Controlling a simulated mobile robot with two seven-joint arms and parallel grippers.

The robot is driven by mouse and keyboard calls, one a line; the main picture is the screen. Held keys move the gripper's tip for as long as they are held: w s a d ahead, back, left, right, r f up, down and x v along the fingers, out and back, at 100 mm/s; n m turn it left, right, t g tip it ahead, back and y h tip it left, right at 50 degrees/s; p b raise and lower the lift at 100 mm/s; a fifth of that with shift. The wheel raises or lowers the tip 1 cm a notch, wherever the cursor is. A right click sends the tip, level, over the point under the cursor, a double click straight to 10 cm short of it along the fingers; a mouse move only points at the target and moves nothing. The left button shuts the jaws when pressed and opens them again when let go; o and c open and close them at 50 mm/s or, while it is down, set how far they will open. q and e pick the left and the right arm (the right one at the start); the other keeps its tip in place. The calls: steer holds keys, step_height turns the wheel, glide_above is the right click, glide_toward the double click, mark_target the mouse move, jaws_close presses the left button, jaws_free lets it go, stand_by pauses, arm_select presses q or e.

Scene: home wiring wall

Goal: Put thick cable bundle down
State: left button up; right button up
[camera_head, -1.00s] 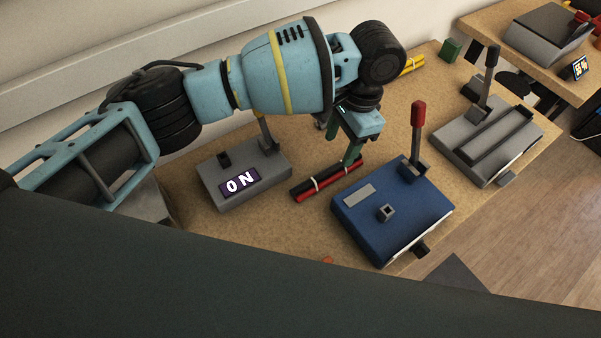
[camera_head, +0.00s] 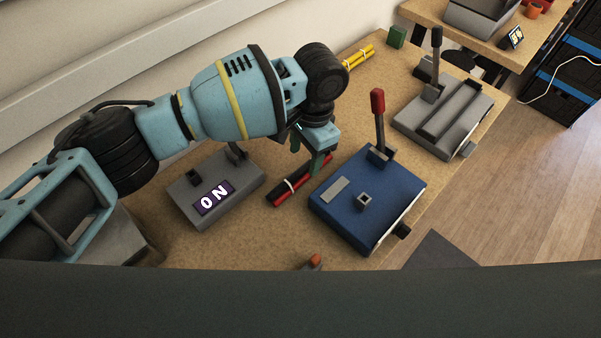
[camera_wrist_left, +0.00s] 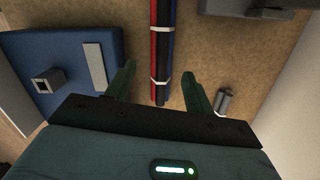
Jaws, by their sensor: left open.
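The thick cable bundle (camera_head: 288,192), red and black with white ties, lies on the wooden table between the grey ON box and the blue box. In the left wrist view the bundle (camera_wrist_left: 161,40) also shows a blue strand. My left gripper (camera_head: 307,158) is at the bundle's far end. Its green fingers are open, one on each side of the bundle in the left wrist view (camera_wrist_left: 158,68), with visible gaps. My right gripper is not in view.
The grey box (camera_head: 186,203) reading ON stands to the left. The blue box (camera_head: 385,198) with a red-tipped lever stands close to the right. A grey lever box (camera_head: 415,131), yellow bundle (camera_head: 357,57) and green block (camera_head: 397,37) are farther off.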

mark_target(300, 171)
arm_select(q)
steer(key=f, duration=0.4)
steer(key=shift+s+a+f, duration=0.15)
steer(key=shift+a+f, duration=0.05)
steer(key=shift+a, duration=0.2)
jaws_close()
